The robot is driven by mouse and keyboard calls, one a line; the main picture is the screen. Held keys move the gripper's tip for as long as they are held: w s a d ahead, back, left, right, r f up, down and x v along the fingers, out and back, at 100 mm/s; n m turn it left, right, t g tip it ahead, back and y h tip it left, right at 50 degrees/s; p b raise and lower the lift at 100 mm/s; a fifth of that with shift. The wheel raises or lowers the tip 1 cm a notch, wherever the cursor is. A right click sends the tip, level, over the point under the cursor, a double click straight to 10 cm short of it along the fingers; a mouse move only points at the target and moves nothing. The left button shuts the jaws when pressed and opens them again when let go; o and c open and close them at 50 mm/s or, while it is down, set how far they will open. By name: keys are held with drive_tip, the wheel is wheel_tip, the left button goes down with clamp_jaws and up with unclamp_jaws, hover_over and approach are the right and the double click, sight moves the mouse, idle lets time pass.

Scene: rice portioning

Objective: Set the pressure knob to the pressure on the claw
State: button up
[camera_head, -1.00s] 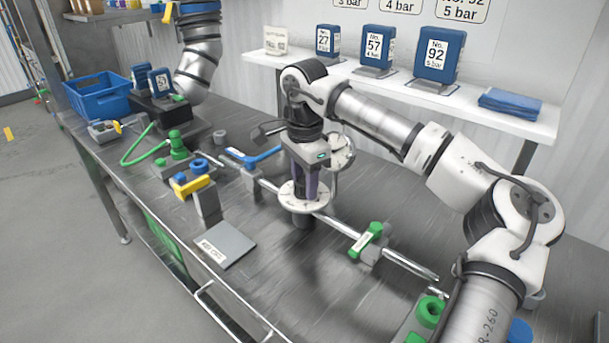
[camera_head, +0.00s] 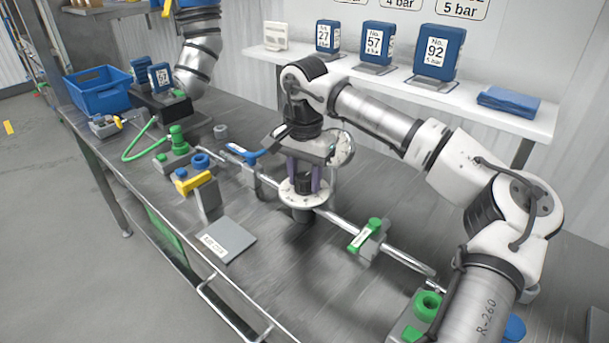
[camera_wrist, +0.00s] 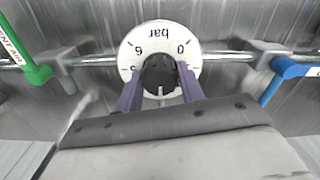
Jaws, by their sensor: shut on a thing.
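The pressure dial is a round white face (camera_wrist: 152,31) marked "bar", with 0, 6 and other figures partly visible; its lower part is hidden. The black knob (camera_wrist: 159,66) sits at its centre, with a white line pointing down in the wrist view. My gripper (camera_wrist: 160,78) has its two purple fingers closed on the knob's sides. In the head view my gripper (camera_head: 304,183) comes down from above onto the white dial (camera_head: 290,196). Blue claws stand on the shelf: No. 27 (camera_head: 327,37), No. 57 (camera_head: 375,43) and No. 92 (camera_head: 436,52), the last labelled 5 bar.
A pipe (camera_head: 335,219) runs through the dial's stand. A green-handled valve (camera_head: 365,236) and a blue-handled valve (camera_head: 243,153) flank it. A blue crate (camera_head: 100,97) and a blue block marked 57 (camera_head: 160,77) are at the far left. A yellow handle (camera_head: 194,184) stands nearer.

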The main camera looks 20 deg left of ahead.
sight(304, 176)
drive_tip(key=o, duration=1)
drive_tip(key=shift+c, duration=0.2)
wheel_tip(304, 176, up, 14)
drive_tip(key=shift+b, duration=0.4)
drive_tip(key=shift+s+f, duration=0.1)
drive_tip(key=shift+f, duration=0.05)
